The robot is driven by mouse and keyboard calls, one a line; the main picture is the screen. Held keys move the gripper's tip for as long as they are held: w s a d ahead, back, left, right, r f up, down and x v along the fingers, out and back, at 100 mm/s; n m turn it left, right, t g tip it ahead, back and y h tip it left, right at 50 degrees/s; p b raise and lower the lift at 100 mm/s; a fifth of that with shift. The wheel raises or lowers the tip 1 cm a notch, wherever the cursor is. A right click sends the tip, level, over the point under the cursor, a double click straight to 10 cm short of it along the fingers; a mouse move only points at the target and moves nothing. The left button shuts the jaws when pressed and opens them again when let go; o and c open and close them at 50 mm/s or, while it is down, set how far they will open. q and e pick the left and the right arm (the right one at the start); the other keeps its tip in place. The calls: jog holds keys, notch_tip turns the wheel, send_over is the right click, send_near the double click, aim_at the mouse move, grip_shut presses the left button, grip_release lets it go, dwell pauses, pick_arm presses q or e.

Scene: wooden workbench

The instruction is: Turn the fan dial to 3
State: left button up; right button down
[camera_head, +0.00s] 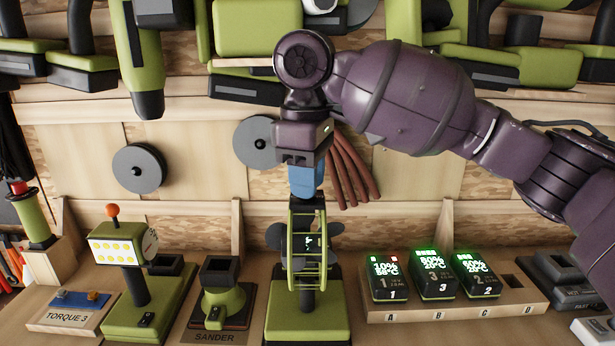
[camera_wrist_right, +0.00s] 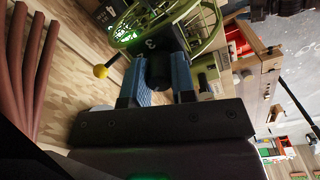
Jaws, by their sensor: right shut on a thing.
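The green desk fan (camera_head: 308,312) stands on the bench with its wire cage upright, below my right arm. My right gripper (camera_head: 306,192) points down at the top of the fan. In the right wrist view my right gripper (camera_wrist_right: 157,78) has its two blue fingers shut on the black fan dial (camera_wrist_right: 156,66) behind the cage (camera_wrist_right: 190,30). A white "3" shows just above the dial. In the head view the fingers hide the dial. My left gripper is in neither view.
A work light (camera_head: 123,248) with an orange knob and the sander stand (camera_head: 222,300) are left of the fan. A wooden battery rack (camera_head: 455,309) with lit packs stands to the right. Brown hoses (camera_head: 352,165) hang behind my right gripper. Tools hang along the top.

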jog(key=m, duration=0.6)
jog(key=shift+m, duration=0.3)
jog(key=m, duration=1.1)
jog(key=shift+m, duration=0.4)
jog(key=m, duration=0.5)
jog(key=shift+m, duration=0.4)
jog(key=c, duration=0.9)
grip_release()
jog(key=shift+c, duration=0.2)
